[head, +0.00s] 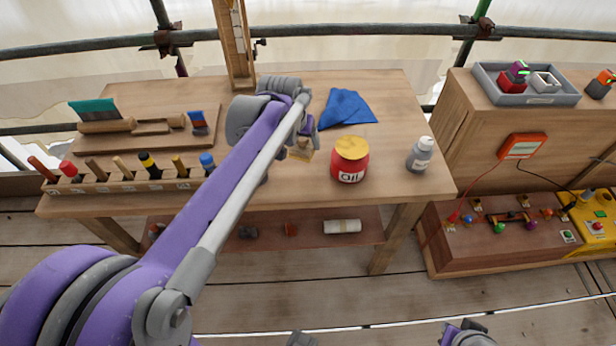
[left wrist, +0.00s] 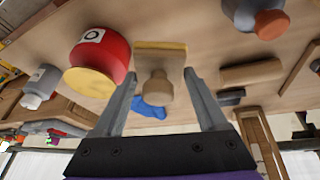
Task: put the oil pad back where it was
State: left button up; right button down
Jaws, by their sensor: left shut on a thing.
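The oil pad is a small wooden block with a pale yellow layer and a round knob; it (left wrist: 158,62) sits between the fingers in the left wrist view. In the head view it (head: 300,153) shows as a small beige block, partly hidden by my arm, left of the red jar. My left gripper (left wrist: 162,76) is shut on the pad, with a fingertip at each side of it. In the head view the gripper (head: 307,135) is over the middle of the workbench. I cannot tell whether the pad touches the bench top.
A red jar (head: 349,170) with a yellow lid stands close right of the pad. A grey bottle (head: 419,155) is further right, a blue cloth (head: 347,108) behind. A tool rack (head: 128,187) lines the bench's left front.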

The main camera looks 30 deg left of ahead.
pick_arm(q)
notch_tip(320, 180, down, 6)
jog(key=shift+a+r+b, duration=0.15)
jog(key=shift+r+b, duration=0.05)
jog(key=shift+b, duration=0.1)
jog(key=shift+f, duration=1.9)
